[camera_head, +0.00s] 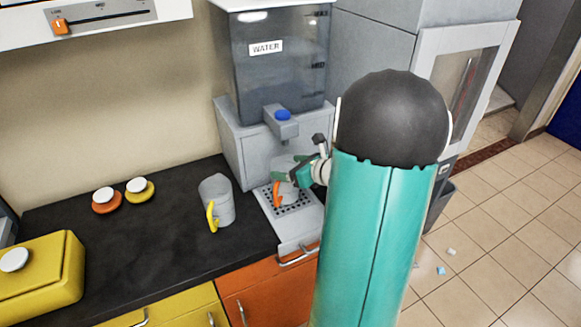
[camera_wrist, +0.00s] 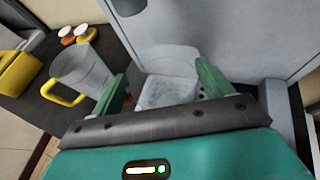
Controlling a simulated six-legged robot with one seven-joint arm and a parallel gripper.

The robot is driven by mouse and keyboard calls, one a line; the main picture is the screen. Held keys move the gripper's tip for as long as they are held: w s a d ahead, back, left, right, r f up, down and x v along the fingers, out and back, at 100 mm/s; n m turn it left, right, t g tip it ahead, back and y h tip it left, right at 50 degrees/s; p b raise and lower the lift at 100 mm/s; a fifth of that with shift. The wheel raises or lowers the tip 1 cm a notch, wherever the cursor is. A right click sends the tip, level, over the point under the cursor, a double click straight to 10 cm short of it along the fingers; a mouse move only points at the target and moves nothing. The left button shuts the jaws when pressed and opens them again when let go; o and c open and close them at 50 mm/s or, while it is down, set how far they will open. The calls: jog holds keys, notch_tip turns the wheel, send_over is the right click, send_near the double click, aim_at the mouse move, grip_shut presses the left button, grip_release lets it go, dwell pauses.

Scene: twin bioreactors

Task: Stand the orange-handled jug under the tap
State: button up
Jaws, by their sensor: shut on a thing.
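The orange-handled jug (camera_head: 277,193) is at the drip tray (camera_head: 297,229), below the tap (camera_head: 283,122) of the water tank (camera_head: 275,70). Its body is partly hidden by my gripper, and I cannot tell whether its base touches the tray. My gripper (camera_head: 290,176) reaches in from the right and is shut on the jug. In the wrist view the jug's pale body (camera_wrist: 167,90) shows between the green fingers of my gripper (camera_wrist: 163,82).
A yellow-handled jug (camera_head: 216,198) stands on the dark counter (camera_head: 150,240) left of the tray. Orange (camera_head: 106,201) and yellow (camera_head: 140,189) lids with white knobs lie farther left. A yellow box (camera_head: 50,278) is at the front left. A grey cabinet (camera_head: 370,60) stands right of the tank.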

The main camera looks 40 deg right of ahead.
jog(key=shift+f, duration=0.15)
jog(key=o, duration=1.2)
jog(key=shift+o, duration=0.2)
jog(key=v, duration=1.2)
jog(key=w+a+r+n+g+y, duration=0.1)
jog(key=a+r+n+g+y, duration=0.15)
jog(key=a+n, duration=0.7)
jog(key=w+a+r+n+g+y, duration=0.15)
jog(key=a+n+g, duration=0.35)
jog(key=a, duration=0.7)
jog(key=s+a+r+n+h, duration=0.1)
jog(key=a+n, duration=0.4)
jog(key=n, duration=0.5)
jog(key=s+a+r+n+h, duration=0.2)
jog(key=s+a+n+h, duration=0.2)
jog(key=n, duration=0.6)
jog(key=shift+s+a+r+n, duration=0.3)
jog(key=shift+s+a+n, duration=0.05)
jog(key=shift+s+a, duration=1)
